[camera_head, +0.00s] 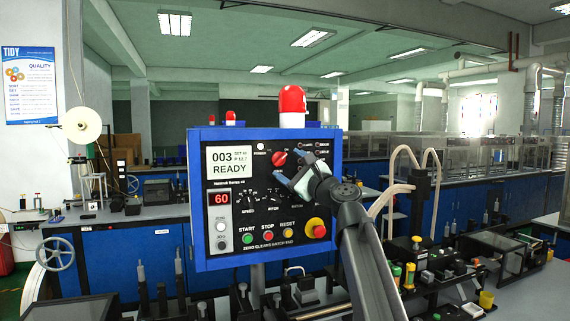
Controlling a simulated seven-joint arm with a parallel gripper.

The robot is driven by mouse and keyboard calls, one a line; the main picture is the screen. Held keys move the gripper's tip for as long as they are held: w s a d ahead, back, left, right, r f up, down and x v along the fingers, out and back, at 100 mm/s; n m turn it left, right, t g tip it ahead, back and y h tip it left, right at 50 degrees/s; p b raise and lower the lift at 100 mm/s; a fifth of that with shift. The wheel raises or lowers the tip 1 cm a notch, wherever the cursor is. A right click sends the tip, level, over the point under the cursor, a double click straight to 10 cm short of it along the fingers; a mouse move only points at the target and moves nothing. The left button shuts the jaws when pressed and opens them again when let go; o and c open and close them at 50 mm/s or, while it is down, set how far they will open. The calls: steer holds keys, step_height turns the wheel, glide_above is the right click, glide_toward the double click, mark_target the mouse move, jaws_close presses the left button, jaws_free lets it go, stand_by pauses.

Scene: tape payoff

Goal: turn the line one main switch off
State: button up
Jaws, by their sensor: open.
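A blue control box (199,258) with a black front panel stands in the middle of the head camera view. A red rotary knob (279,158), which looks like the main switch, sits at the panel's upper middle, turned at a slant. Its position marks are too small to read. My gripper (286,174) is open in front of the panel, just below and right of the red knob. I cannot tell if a finger touches the knob. The gripper and my arm hide part of the panel's middle and right. The display (229,162) reads 003 READY.
The panel also has a red mushroom button (315,228) on yellow, a green start button (247,238), a red stop button (268,237), an orange reset button (288,235) and several small black dials. A red beacon (292,101) stands above the box. Benches with equipment surround it.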

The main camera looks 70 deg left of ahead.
mark_target(282, 160)
steer(key=shift+x, duration=1.55)
steer(key=c, duration=1)
steer(key=shift+c, duration=0.2)
